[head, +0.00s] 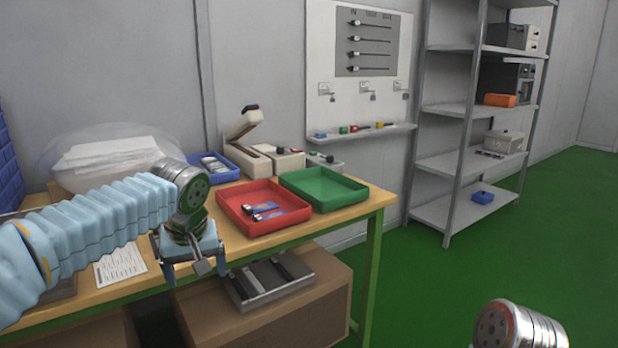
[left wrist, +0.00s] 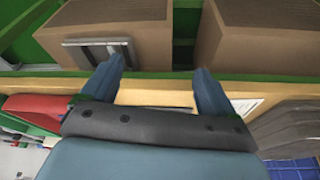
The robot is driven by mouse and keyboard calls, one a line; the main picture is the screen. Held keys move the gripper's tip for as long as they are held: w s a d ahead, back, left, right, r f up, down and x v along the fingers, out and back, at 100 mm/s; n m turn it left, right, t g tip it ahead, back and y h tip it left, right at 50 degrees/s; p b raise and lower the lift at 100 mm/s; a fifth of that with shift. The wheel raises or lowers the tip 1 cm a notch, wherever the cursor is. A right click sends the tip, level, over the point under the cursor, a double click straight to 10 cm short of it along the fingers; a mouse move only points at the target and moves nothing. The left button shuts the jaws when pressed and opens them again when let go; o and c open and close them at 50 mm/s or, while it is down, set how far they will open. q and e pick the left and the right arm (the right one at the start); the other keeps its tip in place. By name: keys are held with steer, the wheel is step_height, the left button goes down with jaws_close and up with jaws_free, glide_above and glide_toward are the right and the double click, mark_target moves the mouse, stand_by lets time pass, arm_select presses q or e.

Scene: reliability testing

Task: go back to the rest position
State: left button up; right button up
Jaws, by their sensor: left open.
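My left gripper (head: 192,268) hangs in front of the workbench's front edge, to the left of the red tray. It is open, and nothing shows between its fingers. In the left wrist view its two blue fingers (left wrist: 158,92) stand apart, with the bench's wooden edge (left wrist: 150,97) behind them. My left arm comes in from the left in a light blue sleeve. Of my right arm only a metal joint shows at the bottom right of the head view. The right gripper is out of the picture.
The bench holds a red tray (head: 236,215) with blue packets, a green tray (head: 324,202), a blue bin (head: 222,178) and a paper sheet (head: 121,266). Brown boxes (head: 330,300) sit below. A metal shelf (head: 470,160) stands at right. The green floor (head: 440,275) between is clear.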

arm_select(q)
steer(key=s+d+f+m+g+h, duration=0.15)
steer(key=d+f, duration=0.25)
steer(key=f, duration=0.9)
steer(key=d+f+m+g+h, duration=0.15)
steer(key=d+f, duration=0.25)
steer(key=f, duration=1)
steer(key=s+d+f+h, duration=0.2)
steer(key=s+f, duration=1.9)
steer(key=shift+d, duration=0.4)
steer(key=shift+w, duration=0.1)
